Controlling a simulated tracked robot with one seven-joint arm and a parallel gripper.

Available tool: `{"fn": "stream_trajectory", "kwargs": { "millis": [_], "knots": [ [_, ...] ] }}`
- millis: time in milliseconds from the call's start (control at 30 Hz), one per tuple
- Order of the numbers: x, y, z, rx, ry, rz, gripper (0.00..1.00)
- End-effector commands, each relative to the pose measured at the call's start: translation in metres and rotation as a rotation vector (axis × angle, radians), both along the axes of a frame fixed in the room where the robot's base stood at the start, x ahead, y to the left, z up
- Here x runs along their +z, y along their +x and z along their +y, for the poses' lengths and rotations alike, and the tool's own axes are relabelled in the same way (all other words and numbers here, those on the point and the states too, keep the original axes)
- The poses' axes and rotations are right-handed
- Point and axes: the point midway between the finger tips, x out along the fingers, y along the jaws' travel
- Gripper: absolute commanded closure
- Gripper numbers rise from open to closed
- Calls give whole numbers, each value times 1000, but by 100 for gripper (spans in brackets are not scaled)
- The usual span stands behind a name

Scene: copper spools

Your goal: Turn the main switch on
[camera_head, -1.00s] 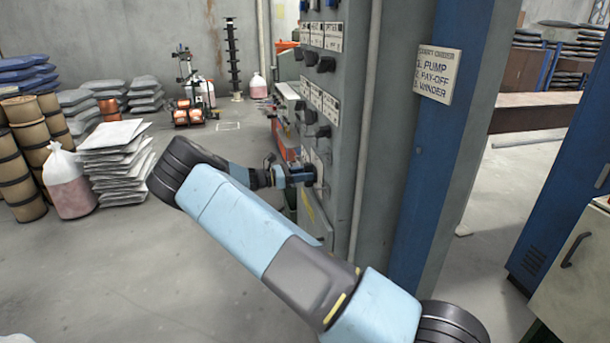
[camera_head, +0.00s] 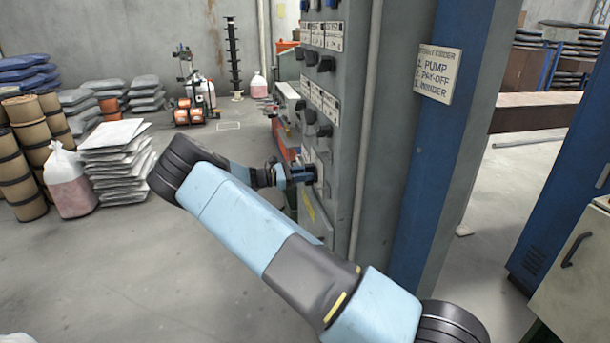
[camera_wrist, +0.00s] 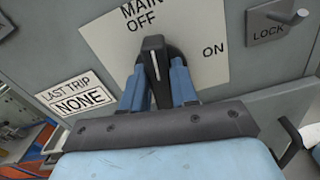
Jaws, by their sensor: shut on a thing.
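The main switch's black handle (camera_wrist: 153,50) shows in the wrist view, standing out from a white plate (camera_wrist: 195,70) marked MAIN, OFF and ON. The white line on the handle runs up toward OFF; ON is to its right. My gripper (camera_wrist: 159,72) has one blue finger on each side of the handle and is shut on it. In the head view my gripper (camera_head: 306,174) is at the face of the grey cabinet (camera_head: 345,110), and the handle there is mostly hidden by the gripper.
A LAST TRIP NONE label (camera_wrist: 78,95) and a LOCK label with a peg (camera_wrist: 272,28) flank the switch. Several black knobs (camera_head: 326,63) sit higher on the cabinet. A vertical pipe (camera_head: 366,120) runs beside it. The floor at left is open up to stacked sacks (camera_head: 115,150).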

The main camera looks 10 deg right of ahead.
Motion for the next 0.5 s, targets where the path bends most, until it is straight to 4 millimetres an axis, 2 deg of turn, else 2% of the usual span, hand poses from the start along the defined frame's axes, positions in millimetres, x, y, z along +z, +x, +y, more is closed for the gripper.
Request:
{"fn": "stream_trajectory", "kwargs": {
  "millis": [500],
  "knots": [
    [-1, -4, 2, 3, -1, -481, 100]
  ]
}}
